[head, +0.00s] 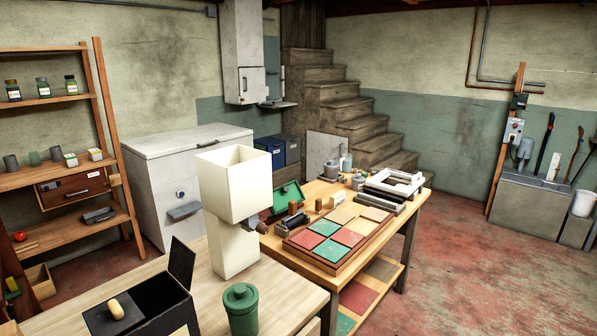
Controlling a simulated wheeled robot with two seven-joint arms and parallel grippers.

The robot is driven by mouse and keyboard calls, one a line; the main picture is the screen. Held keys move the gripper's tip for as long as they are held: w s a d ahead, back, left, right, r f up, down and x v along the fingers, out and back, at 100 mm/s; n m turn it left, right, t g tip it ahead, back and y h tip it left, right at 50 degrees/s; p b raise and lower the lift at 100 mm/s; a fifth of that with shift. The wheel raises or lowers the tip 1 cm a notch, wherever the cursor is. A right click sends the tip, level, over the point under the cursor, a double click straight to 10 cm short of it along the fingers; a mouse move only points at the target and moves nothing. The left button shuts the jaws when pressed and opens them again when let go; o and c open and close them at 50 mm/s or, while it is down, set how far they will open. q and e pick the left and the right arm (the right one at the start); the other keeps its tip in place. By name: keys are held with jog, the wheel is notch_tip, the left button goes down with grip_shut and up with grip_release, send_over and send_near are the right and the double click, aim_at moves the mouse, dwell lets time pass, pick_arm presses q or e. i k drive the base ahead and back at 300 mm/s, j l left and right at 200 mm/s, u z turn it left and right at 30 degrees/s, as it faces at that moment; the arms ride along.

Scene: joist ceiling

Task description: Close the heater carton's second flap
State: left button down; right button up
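No carton is clearly marked as the heater carton. A black box (163,318) stands on the near wooden bench at the bottom left, cut off by the picture's lower edge. A thin dark flap (181,263) stands upright at its back right. A dark panel (98,320) covers its left part, with a small yellowish rounded piece (116,308) on it. The rest of its top looks dark and open; its inside is too dark to make out. Neither of my grippers shows in the head view.
On the near bench (283,292) stand a tall cream hopper-topped device (234,186) and a green lidded canister (241,310). Beyond are a table with coloured tiles (337,243), a white chest (178,165), wooden shelves (60,183) and stairs (340,108).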

aim_at(182, 260)
jog(key=i+l+u, duration=0.25)
jog(key=u, duration=0.2)
jog(key=i+l+u, duration=0.2)
jog(key=l+u, duration=0.25)
jog(key=i+l+u, duration=0.15)
jog(key=l+u, duration=1.15)
jog(key=l, duration=0.2)
jog(key=k+l+u, duration=0.1)
jog(key=l+u, duration=0.35)
